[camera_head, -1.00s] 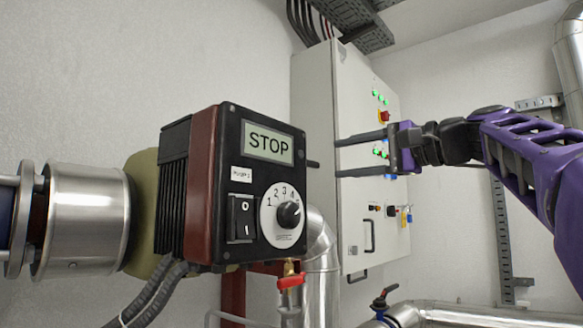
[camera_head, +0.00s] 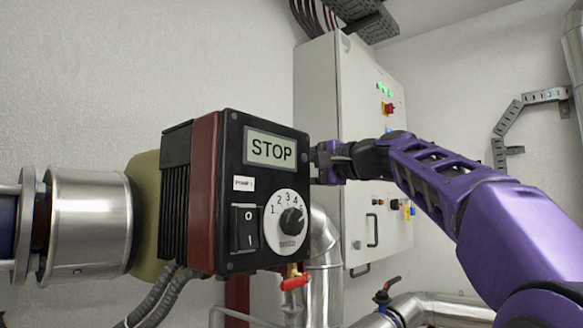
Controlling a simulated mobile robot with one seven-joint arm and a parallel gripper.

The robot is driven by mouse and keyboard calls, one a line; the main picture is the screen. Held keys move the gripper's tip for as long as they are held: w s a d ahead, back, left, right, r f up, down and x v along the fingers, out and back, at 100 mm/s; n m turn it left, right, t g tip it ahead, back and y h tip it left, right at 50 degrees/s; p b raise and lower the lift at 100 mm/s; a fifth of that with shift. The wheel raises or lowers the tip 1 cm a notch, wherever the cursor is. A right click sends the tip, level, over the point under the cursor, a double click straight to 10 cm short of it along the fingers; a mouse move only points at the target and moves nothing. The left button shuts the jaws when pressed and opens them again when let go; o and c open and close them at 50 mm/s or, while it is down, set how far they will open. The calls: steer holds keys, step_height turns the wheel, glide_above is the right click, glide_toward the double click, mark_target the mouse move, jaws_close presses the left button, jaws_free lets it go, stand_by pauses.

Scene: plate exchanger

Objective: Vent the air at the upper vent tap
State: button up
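I cannot tell for certain which tap is the upper vent tap. A small brass tap with a red handle (camera_head: 295,282) sits just below the pump control box. A valve with a dark lever handle (camera_head: 388,289) stands on the pipe at the lower right. My gripper (camera_head: 326,163) is at the right edge of the pump control box (camera_head: 225,190), partly behind it. Its fingertips are hidden by the box, so whether it is open or shut does not show. It is above and to the right of the red-handled tap and apart from it.
The pump box shows STOP, with a rocker switch (camera_head: 243,228) and a dial (camera_head: 289,222). A grey control cabinet (camera_head: 323,95) stands behind my arm. Silver insulated pipes (camera_head: 324,245) run below and at the left. A cable tray (camera_head: 362,14) hangs above.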

jaws_close()
steer(key=shift+f, duration=0.1)
stand_by(1.2)
